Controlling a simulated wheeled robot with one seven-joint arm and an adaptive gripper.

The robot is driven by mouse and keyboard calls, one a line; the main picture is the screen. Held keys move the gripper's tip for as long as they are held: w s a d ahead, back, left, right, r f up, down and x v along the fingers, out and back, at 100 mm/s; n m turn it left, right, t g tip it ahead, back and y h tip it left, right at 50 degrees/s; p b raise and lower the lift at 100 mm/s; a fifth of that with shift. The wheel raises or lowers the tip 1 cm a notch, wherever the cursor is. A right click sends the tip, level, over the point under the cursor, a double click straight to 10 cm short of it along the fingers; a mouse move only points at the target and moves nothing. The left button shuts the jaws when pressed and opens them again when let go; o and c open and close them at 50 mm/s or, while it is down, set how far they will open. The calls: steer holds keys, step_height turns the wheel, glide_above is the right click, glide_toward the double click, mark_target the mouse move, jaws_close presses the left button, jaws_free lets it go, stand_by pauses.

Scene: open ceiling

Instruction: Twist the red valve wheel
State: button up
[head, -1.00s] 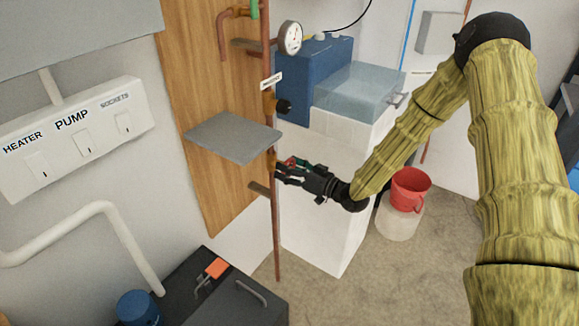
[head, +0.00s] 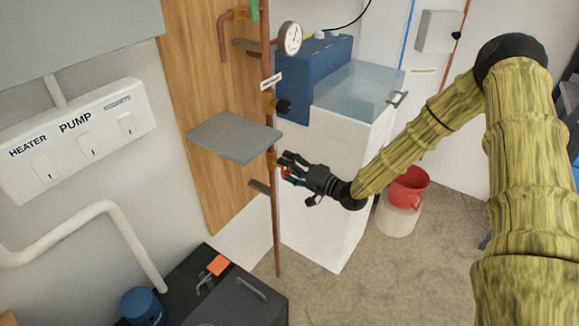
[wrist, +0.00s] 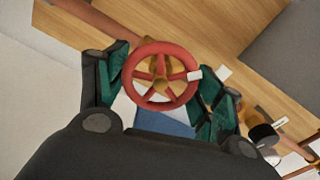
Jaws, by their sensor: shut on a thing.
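The red valve wheel (wrist: 160,99) shows in full in the wrist view, a spoked ring with a white tag on its right side. My gripper (wrist: 162,98) is shut on the wheel, with green-padded fingers on its left and right sides. In the head view my gripper (head: 288,169) is at the copper pipe, just below the grey shelf. Only a small red part of the wheel (head: 286,173) shows there, the rest hidden by the fingers.
A grey shelf (head: 232,137) juts out just above and left of my gripper. A copper pipe (head: 276,235) runs vertically, with a black knob (head: 284,106) and a gauge (head: 291,38) higher up.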

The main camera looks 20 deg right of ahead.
steer(key=m, duration=0.4)
steer(key=shift+w+d+m, duration=0.1)
steer(key=shift+d+m, duration=0.1)
steer(key=shift+m, duration=0.1)
steer(key=m, duration=0.5)
steer(key=m+b, duration=0.1)
steer(key=m, duration=0.4)
steer(key=m+b, duration=0.1)
steer(key=m, duration=0.3)
steer(key=shift+f+m, duration=0.1)
steer(key=shift+m, duration=0.2)
steer(key=m+b, duration=0.2)
steer(key=shift+f+m, duration=0.1)
steer(key=shift+m, duration=0.2)
steer(key=m+b, duration=0.2)
steer(key=b, duration=0.3)
steer(key=shift+f, duration=0.2)
steer(key=m+b, duration=0.3)
steer(key=b, duration=0.5)
steer(key=shift+b, duration=0.4)
steer(key=shift+a+b, duration=0.1)
steer(key=shift+b, duration=0.45)
steer(key=shift+r+m+b, duration=0.35)
steer(key=shift+m+b, duration=0.35)
steer(key=shift+b, duration=0.85)
